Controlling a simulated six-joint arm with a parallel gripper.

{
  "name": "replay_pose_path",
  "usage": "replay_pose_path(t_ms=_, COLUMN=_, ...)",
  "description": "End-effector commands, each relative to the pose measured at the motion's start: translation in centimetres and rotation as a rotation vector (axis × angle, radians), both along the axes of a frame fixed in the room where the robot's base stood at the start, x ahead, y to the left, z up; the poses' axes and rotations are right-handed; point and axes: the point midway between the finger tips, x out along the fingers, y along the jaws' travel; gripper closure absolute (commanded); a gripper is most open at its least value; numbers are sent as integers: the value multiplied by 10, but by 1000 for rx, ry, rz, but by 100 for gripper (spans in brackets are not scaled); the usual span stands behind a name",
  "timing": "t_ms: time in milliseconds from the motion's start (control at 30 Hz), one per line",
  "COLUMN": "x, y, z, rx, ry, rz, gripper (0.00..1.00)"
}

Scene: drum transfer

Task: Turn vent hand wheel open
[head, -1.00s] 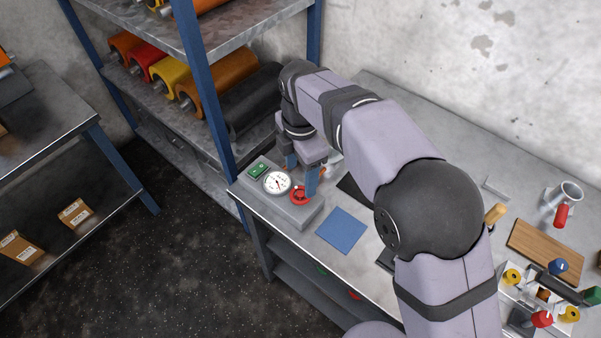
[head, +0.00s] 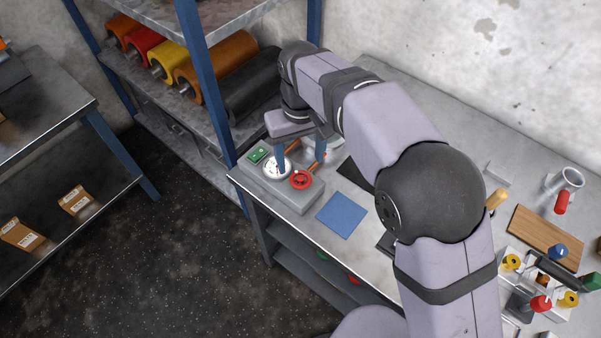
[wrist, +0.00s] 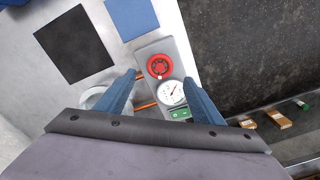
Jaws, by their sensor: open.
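The red vent hand wheel (head: 301,180) sits on the right end of a grey panel box (head: 290,198) at the bench's near left corner. In the wrist view the wheel (wrist: 159,66) and gauge (wrist: 171,92) show beyond and between the fingertips. I see no finger touching the wheel.
A blue mat (head: 341,216) lies right of the panel, with a black mat (head: 357,176) behind it, partly hidden by my arm. A shelf rack (head: 205,80) with rollers stands at the left. Orange-brown pipes (wrist: 147,105) run beside the panel near my fingers.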

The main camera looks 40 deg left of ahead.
Motion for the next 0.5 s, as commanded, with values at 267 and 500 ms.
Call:
replay_pose_path(t_ms=267, x=0, y=-1, z=0, rx=-1, ry=2, rz=-598, gripper=39)
replay_pose_path(t_ms=500, x=0, y=-1, z=0, rx=-2, ry=2, rz=-904, gripper=39)
